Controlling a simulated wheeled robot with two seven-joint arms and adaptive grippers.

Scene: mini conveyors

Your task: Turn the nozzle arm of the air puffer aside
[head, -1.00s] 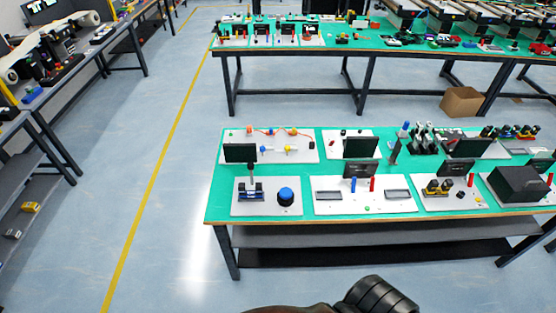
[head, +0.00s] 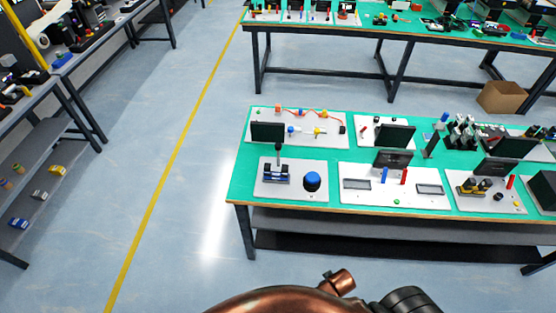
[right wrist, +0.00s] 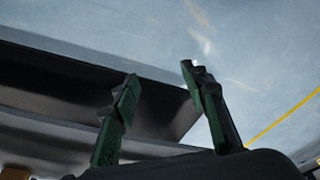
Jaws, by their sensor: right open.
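No part is clearly recognisable as the air puffer or its nozzle arm. A white board (head: 333,140) at the back left of the near table carries orange tubing (head: 292,110) and small yellow and blue fittings; I cannot tell whether it belongs to the puffer. My right gripper (right wrist: 160,78) is open and empty in the right wrist view, two dark green fingers apart, with a dark shelf and the floor beyond. It is not seen in the head view, where only part of my arm shows at the bottom. My left gripper is in neither view.
The near green table (head: 240,183) holds several boards with small screens, a blue knob (head: 312,180) and a board with blue and red posts (head: 348,197). A shelf (head: 300,220) runs below it. Open floor lies left; a cardboard box (head: 502,97) stands behind.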

